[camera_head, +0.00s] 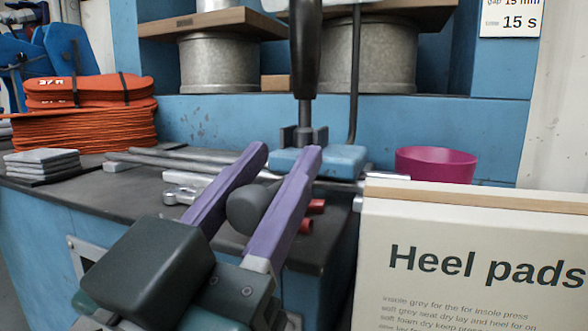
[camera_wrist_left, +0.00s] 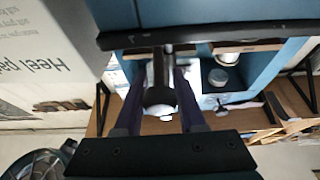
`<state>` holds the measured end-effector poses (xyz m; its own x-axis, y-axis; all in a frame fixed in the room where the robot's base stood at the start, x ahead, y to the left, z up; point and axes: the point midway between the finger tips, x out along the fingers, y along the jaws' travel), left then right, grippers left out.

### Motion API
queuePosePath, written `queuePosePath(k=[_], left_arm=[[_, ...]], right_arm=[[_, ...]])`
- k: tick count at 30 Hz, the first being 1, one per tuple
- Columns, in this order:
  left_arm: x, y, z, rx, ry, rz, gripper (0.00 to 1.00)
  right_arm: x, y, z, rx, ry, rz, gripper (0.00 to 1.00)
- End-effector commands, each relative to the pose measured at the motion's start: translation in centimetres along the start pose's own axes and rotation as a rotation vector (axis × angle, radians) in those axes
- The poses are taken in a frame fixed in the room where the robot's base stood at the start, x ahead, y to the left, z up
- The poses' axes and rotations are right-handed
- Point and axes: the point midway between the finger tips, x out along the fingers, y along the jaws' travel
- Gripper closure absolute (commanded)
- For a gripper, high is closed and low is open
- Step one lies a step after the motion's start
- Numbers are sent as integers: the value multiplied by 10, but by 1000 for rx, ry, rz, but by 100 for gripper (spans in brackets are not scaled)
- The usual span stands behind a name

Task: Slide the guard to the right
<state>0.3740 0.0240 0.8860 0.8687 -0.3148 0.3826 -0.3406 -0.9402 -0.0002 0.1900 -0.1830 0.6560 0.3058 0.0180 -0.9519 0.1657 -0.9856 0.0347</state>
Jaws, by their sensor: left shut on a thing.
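My left gripper (camera_head: 287,152) reaches in from the lower left in the head view, with two long purple fingers. It is shut on a dark grey round knob (camera_head: 250,208), which sits between the fingers. In the left wrist view the knob (camera_wrist_left: 160,97) also shows between the fingers of my left gripper (camera_wrist_left: 160,72). The body of the guard is not clearly told apart; the gripper covers much of this spot. Behind the fingertips stand a light blue block (camera_head: 338,160) and an upright black handle (camera_head: 304,60). My right gripper is not in view.
A cream "Heel pads" board (camera_head: 450,225) stands close at the right. A magenta bowl (camera_head: 436,164) is behind it. Metal bars (camera_head: 200,162) and a wrench (camera_head: 180,193) lie on the dark bench (camera_head: 105,192). Orange soles (camera_head: 95,125) and grey pads (camera_head: 42,160) are stacked at left.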

Motion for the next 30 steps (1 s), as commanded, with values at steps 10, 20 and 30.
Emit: queuePosePath(k=[10, 20, 30], left_arm=[[0, 0, 0, 0, 0, 0, 100], [1, 13, 0, -5, -5, -1, 100], [0, 48, 1, -1, -3, 5, 100]], right_arm=[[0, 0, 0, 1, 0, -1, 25], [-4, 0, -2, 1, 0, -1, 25], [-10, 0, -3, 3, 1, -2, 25]])
